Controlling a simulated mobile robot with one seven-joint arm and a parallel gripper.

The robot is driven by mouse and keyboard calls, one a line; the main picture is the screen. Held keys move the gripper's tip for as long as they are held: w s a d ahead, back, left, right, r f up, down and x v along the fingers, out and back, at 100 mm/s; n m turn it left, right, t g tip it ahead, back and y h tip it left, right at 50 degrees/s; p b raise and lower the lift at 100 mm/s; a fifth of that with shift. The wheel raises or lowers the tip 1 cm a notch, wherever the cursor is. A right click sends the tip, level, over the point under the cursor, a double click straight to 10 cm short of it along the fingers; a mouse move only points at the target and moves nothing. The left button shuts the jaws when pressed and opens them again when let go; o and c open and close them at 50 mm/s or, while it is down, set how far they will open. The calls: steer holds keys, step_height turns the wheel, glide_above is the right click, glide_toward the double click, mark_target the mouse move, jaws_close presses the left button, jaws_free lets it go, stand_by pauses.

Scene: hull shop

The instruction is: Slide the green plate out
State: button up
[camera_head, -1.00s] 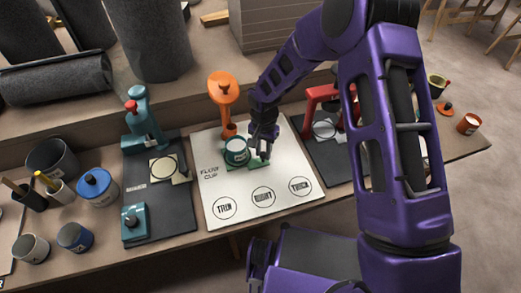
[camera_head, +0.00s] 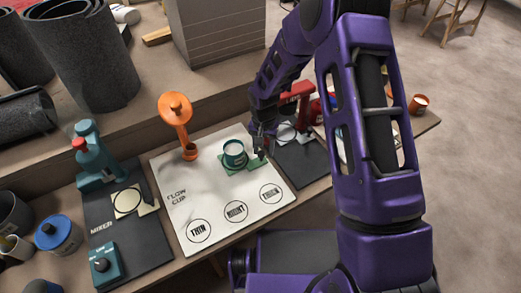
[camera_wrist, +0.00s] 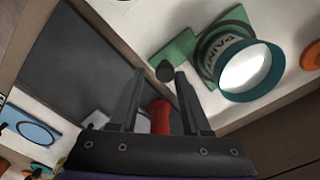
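The green plate (camera_head: 228,168) lies on the white flow-cup board (camera_head: 180,190), under a teal-rimmed paint cup (camera_head: 234,152). It also shows in the wrist view (camera_wrist: 180,48), with the cup (camera_wrist: 245,68) at the right. My gripper (camera_head: 262,152) is at the plate's right end, beside the cup. In the wrist view my gripper (camera_wrist: 158,75) is open, its two fingers apart. A small dark knob (camera_wrist: 165,71) by the plate's edge appears between the fingertips. I cannot tell whether the fingers touch it.
A red device (camera_head: 296,95) stands on another dark mat at right. The board's front, with printed circles, is clear.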

steer(key=shift+o, duration=0.5)
steer(key=shift+a, duration=0.1)
steer(key=shift+r, duration=0.25)
step_height(320, 180, up, 17)
steer(key=p, duration=0.2)
steer(key=shift+p, duration=0.3)
steer(key=shift+f, duration=0.1)
